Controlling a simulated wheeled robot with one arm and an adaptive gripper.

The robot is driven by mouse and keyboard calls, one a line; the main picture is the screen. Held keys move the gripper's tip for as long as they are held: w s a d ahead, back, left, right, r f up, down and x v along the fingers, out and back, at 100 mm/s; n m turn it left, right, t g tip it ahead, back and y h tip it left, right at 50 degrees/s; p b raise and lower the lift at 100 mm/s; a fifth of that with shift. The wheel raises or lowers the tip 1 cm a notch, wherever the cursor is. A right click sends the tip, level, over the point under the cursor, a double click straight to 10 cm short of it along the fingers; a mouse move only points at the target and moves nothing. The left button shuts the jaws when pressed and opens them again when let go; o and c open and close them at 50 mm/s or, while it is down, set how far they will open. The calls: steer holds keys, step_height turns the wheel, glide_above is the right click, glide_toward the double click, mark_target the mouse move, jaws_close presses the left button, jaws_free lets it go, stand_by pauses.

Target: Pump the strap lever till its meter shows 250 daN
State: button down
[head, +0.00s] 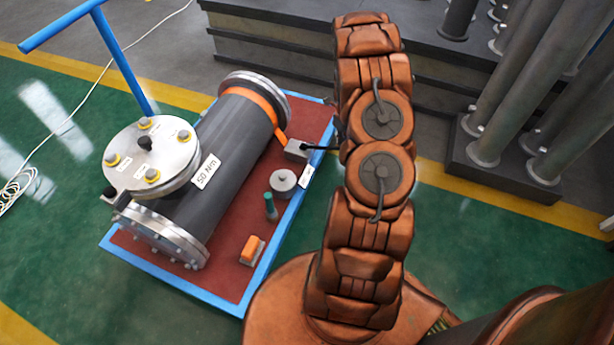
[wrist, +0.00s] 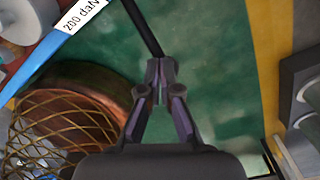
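The strap lever (head: 320,148) is a thin black rod. It sticks out to the right from a grey ratchet block (head: 297,150) at the end of the orange strap (head: 262,103) around the dark shell (head: 238,125). In the wrist view the black lever (wrist: 145,28) runs from the top edge down to my gripper (wrist: 160,72), whose fingertips are closed together on its end. In the head view my arm hides the gripper. A white label (wrist: 82,14) in the wrist view reads "200 daN"; it is small and unreadable in the head view (head: 307,176).
The shell lies on a blue-edged cart (head: 275,237) with a red deck. A round lid (head: 150,158), a "50 Nm" label (head: 207,172), a grey cylinder (head: 283,183), a green-capped item (head: 270,207) and an orange block (head: 252,250) are on it. Pipe racks (head: 490,165) stand at right.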

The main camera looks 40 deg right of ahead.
steer(key=shift+s+f, duration=0.1)
steer(key=shift+f, duration=0.35)
step_height(320, 180, up, 12)
steer(key=p, duration=0.2)
stand_by(0.6)
steer(key=shift+r, duration=0.15)
stand_by(1.0)
